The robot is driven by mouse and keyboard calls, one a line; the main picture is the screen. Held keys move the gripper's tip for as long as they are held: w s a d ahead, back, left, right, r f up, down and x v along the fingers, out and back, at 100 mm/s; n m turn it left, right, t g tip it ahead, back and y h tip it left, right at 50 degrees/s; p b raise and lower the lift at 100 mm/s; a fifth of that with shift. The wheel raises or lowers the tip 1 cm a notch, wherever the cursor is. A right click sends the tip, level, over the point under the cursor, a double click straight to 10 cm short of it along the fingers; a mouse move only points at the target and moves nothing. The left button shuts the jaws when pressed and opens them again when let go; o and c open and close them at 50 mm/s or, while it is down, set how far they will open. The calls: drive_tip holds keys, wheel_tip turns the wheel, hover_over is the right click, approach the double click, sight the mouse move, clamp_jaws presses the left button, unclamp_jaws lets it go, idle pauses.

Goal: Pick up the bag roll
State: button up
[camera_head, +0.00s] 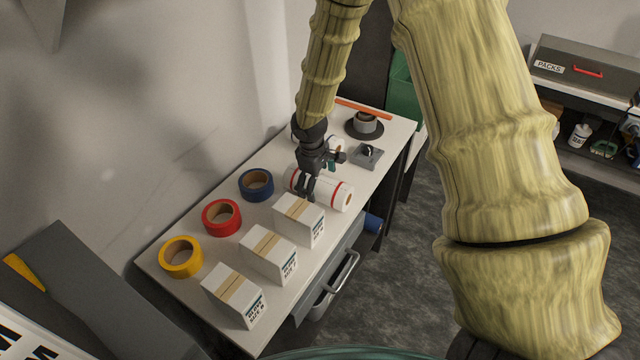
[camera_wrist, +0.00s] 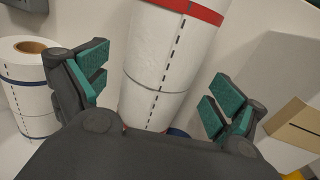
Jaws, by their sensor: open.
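A white roll with red bands and a dashed line (camera_head: 339,194) lies on its side on the bench, behind the rearmost white box. My gripper (camera_head: 309,188) is open above the roll, pointing down. In the wrist view my gripper (camera_wrist: 157,88) has its green-padded fingers on either side of the roll, with visible gaps. A second white roll with a blue band (camera_wrist: 31,95) stands at the left of the wrist view; in the head view it is mostly hidden behind my gripper.
White boxes (camera_head: 269,255) line the front of the bench (camera_head: 190,290). Yellow (camera_head: 181,257), red (camera_head: 221,217) and blue (camera_head: 256,184) tape rolls lie along the wall side. A grey device (camera_head: 367,156) and a round dark-based object (camera_head: 364,125) stand beyond the roll.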

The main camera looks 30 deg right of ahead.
drive_tip(key=shift+w+f, duration=0.3)
drive_tip(key=shift+f, duration=0.3)
drive_tip(key=shift+w+f, duration=0.3)
drive_tip(key=shift+f, duration=0.3)
drive_tip(key=shift+w+f+p, duration=0.1)
drive_tip(key=shift+f+p, duration=0.25)
drive_tip(key=shift+d, duration=0.15)
drive_tip(key=shift+s, duration=0.35)
drive_tip(key=shift+w+f, duration=0.15)
drive_tip(key=shift+w, duration=0.05)
drive_tip(key=shift+c, duration=0.7)
drive_tip(key=shift+s, duration=0.1)
drive_tip(key=c, duration=1)
drive_tip(key=shift+c, duration=1.1)
